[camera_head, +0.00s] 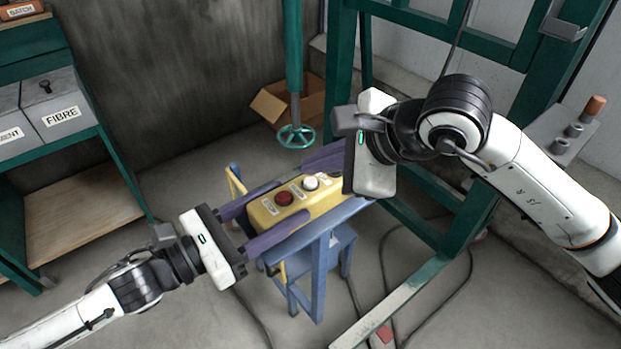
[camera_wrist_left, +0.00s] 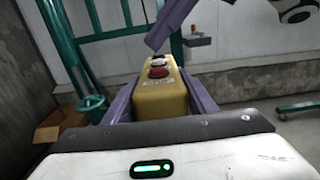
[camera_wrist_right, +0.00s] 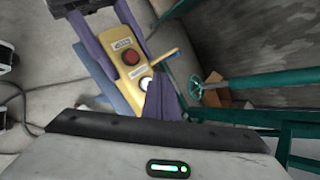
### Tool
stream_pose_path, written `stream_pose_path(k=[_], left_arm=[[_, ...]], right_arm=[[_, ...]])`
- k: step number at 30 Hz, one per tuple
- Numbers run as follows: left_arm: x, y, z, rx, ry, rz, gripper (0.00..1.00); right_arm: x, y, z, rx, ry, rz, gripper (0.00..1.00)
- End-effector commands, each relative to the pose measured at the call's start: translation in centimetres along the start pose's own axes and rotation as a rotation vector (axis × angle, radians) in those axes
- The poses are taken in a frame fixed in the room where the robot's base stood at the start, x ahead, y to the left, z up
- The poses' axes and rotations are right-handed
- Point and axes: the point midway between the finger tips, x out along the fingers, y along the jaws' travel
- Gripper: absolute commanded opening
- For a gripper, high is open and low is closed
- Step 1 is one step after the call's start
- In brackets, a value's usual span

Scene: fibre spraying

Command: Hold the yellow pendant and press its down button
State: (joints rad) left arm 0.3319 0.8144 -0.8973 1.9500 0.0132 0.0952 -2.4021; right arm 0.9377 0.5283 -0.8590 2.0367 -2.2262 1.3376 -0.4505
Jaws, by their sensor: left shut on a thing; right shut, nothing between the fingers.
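The yellow pendant (camera_head: 264,212) sits between the purple fingers of my left gripper (camera_head: 286,204), which is shut on its sides; the left wrist view shows it too (camera_wrist_left: 166,103). A red button (camera_head: 284,198) and a white button (camera_head: 310,183) are on its top face. They also show in the right wrist view, red (camera_wrist_right: 131,58) and white (camera_wrist_right: 146,83). My right gripper (camera_head: 304,166) is shut and empty, its fingertips close to the pendant's far end, beyond the white button. Its fingers (camera_wrist_right: 158,95) hide that end in the right wrist view. I cannot tell whether they touch it.
A blue stand (camera_head: 318,270) is under the pendant. A teal handwheel (camera_head: 297,136) and an open cardboard box (camera_head: 272,101) are behind. A teal frame (camera_head: 452,215) stands at the right, and a shelf with labelled bins (camera_head: 58,117) at the left. Cables lie on the floor.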

Motion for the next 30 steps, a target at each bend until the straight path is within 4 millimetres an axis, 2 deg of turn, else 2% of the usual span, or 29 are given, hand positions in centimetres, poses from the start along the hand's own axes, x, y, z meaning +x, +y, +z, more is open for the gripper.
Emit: stream_pose_path(k=[30], left_arm=[[0.02,-0.01,0.11,0.000,-0.002,-0.001,0.17]], right_arm=[[0.59,0.45,-0.45,0.000,0.000,0.001,0.00]])
